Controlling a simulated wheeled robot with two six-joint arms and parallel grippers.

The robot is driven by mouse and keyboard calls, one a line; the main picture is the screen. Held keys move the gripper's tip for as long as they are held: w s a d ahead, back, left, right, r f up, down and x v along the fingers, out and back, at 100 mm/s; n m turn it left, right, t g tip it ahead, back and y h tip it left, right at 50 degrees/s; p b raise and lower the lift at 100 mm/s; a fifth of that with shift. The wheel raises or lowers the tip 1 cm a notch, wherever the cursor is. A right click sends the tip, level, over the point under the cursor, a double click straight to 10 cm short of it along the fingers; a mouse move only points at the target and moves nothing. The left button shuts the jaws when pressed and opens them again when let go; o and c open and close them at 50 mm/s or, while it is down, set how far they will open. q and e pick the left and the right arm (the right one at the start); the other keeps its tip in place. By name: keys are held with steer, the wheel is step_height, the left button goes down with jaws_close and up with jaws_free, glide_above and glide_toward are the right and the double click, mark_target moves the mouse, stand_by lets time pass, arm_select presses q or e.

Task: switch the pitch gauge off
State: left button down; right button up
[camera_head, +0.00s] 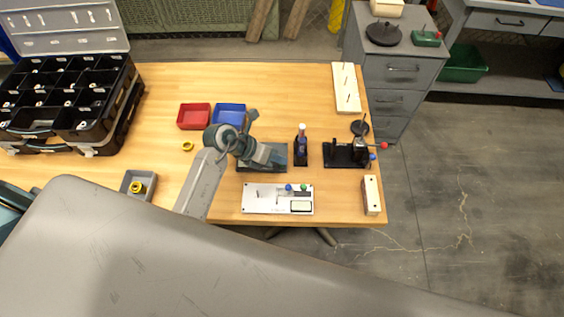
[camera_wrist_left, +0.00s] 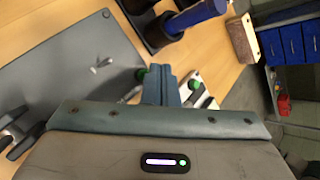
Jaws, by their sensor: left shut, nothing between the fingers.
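A white panel (camera_head: 250,205) lies near the front edge of the table, with a blue knob (camera_head: 289,188), a green knob (camera_head: 304,187) and a small framed pale window (camera_head: 301,207). No label can be read, so I cannot tell for sure that it is the pitch gauge. My left gripper (camera_head: 281,158) is shut and empty, above the dark grey plate (camera_head: 246,167) behind the panel. In the left wrist view the shut fingers (camera_wrist_left: 161,86) partly hide the white panel (camera_wrist_left: 203,97); a green knob (camera_wrist_left: 141,74) shows beside them. My right gripper is not in view.
A blue-handled tool (camera_head: 302,130) in a black stand and a black fixture (camera_head: 340,155) with a red knob are right of my gripper. A wooden block (camera_head: 371,195) lies at the right edge. Red (camera_head: 194,116) and blue (camera_head: 229,110) bins stand behind.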

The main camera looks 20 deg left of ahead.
arm_select(q)
steer(key=shift+r, duration=0.1)
step_height(320, 180, up, 6)
steer(key=p, duration=0.5)
stand_by(0.5)
